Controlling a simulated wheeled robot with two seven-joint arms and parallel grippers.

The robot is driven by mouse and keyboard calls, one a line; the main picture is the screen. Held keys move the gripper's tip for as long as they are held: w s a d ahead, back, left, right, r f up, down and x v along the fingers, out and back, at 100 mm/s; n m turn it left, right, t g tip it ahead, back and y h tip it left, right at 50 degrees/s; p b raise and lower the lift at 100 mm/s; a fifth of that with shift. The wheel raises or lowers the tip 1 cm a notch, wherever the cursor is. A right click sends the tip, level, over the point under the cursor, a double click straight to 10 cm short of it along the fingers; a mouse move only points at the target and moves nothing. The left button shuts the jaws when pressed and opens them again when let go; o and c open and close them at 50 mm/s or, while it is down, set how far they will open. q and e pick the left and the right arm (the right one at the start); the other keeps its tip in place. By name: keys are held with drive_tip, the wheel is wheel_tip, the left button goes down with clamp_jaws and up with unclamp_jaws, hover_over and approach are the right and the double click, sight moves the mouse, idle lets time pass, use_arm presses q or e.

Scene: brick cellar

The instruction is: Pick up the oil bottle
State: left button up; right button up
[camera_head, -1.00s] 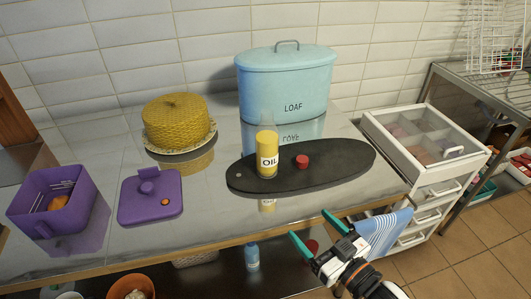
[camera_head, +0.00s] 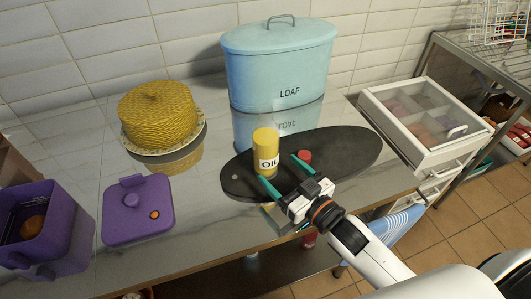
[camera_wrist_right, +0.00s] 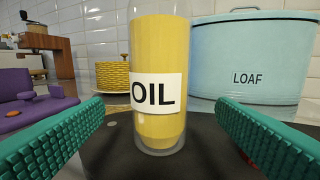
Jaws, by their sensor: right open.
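The oil bottle (camera_head: 266,152) is a yellow cylinder with a white OIL label. It stands upright on a dark oval board (camera_head: 345,150) on the counter. My right gripper (camera_head: 284,172) is open, with teal fingers, just in front of the bottle. In the right wrist view the oil bottle (camera_wrist_right: 158,75) stands ahead, between the two spread fingers (camera_wrist_right: 160,130) and apart from them. My left gripper is not in view.
A red cap-like piece (camera_head: 304,156) lies on the board right of the bottle, close to a finger. A blue LOAF bin (camera_head: 280,65) stands behind. A yellow woven cake cover (camera_head: 158,115), a purple lid (camera_head: 138,210) and a purple box (camera_head: 70,235) are left. A white drawer unit (camera_head: 425,125) is right.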

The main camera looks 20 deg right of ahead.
sight(272, 128)
drive_tip(key=shift+w+a, duration=0.15)
drive_tip(key=shift+w, duration=0.4)
drive_tip(key=x, duration=0.1)
drive_tip(key=p+x, duration=0.1)
drive_tip(key=x, duration=0.2)
drive_tip(key=shift+w+a+r, duration=0.2)
drive_tip(key=shift+w+r, duration=0.2)
drive_tip(key=shift+w+a+f, duration=0.1)
drive_tip(key=shift+w, duration=0.2)
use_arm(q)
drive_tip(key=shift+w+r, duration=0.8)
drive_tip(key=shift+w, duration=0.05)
use_arm(e)
drive_tip(key=shift+s, duration=0.1)
drive_tip(key=shift+c, duration=0.3)
drive_tip(key=c, duration=1.2)
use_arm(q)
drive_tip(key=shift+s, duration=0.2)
use_arm(e)
drive_tip(key=shift+c, duration=0.3)
use_arm(q)
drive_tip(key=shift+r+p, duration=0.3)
drive_tip(key=shift+p, duration=0.2)
use_arm(e)
wheel_tip(272, 128, up, 10)
drive_tip(key=shift+r, duration=0.1)
